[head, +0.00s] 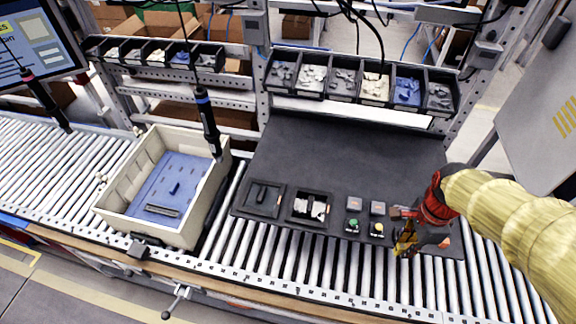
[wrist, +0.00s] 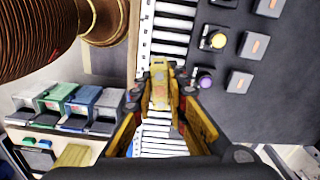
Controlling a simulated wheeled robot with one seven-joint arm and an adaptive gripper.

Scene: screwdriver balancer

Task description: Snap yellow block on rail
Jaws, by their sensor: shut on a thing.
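My gripper (wrist: 160,105) is shut on a small yellow block (wrist: 158,72), seen between the fingertips in the wrist view. In the head view my gripper (head: 404,243) is at the right end of the dark mat, just right of the button blocks, above the front rollers. The block is too small there to tell from the yellowish fingers. A grey slotted strip (head: 162,210), which looks like a rail, lies on the blue panel (head: 185,172) inside the cream crate (head: 217,188) on the left. My gripper is far to the right of it.
The dark mat (head: 340,150) holds two black trays, a green button (head: 353,222) and a yellow button (head: 378,227). A hanging screwdriver (head: 207,120) stands over the crate's right edge. Part bins (head: 360,85) line the back. Front rollers (head: 290,262) are clear.

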